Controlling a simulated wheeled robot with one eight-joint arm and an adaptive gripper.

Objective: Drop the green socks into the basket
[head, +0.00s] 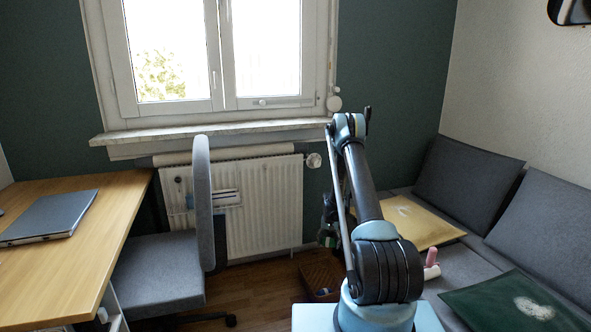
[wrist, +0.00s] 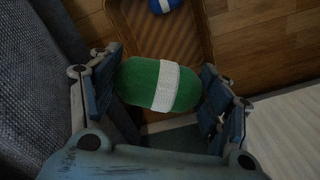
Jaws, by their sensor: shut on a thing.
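The green socks (wrist: 144,86), a rolled bundle with a white band, are between the fingers of my gripper (wrist: 161,74) in the wrist view. My gripper is shut on them. The brown basket (wrist: 184,38) lies below and beyond the bundle, at the top of the wrist view, partly hidden by it. In the head view the basket (head: 318,274) stands on the floor behind my arm, partly covered.
A blue thing (wrist: 165,4) lies inside the basket. A grey sofa (head: 462,262) with cushions is on the right, and its grey fabric fills the wrist view's left side. A grey chair (head: 160,270) and a wooden desk (head: 80,250) stand left. A radiator (head: 265,215) is behind.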

